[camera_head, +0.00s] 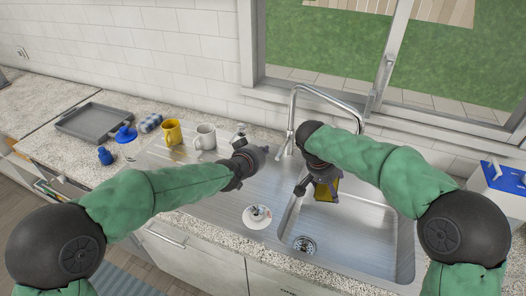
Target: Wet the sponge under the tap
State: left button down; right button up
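The yellow sponge (331,192) is in my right gripper (318,187), over the sink basin. The gripper's dark parts cover some of the sponge. The chrome tap (291,113) rises behind the sink, and its spout arches to the right, with its end hidden behind my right arm. The steel sink (365,238) is below the sponge. My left gripper (262,152) is over the drainboard, to the left of the tap's base. Its fingers are small and dark, so I cannot tell if they are open or shut. No water shows.
A white saucer with a small item (257,217) sits left of the basin. A grey mug (205,137) and a yellow mug (172,133) stand behind my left arm. A grey tray (92,121) and blue items (126,134) are further left. A blue-and-white box (497,182) is at right.

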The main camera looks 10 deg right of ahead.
aim_at(324, 191)
jog(key=shift+s+a+r+p, duration=0.25)
jog(key=shift+a+r+p, duration=0.05)
jog(key=shift+a+r, duration=0.3)
jog(key=shift+s+a+r+p, duration=0.2)
jog(key=shift+a+r+p, duration=0.15)
jog(key=shift+a+r, duration=0.25)
jog(key=shift+s+a+r+p, duration=0.3)
jog(key=shift+a+r, duration=0.2)
jog(key=shift+a, duration=0.15)
jog(key=shift+a+r, duration=0.1)
jog(key=shift+a, duration=0.1)
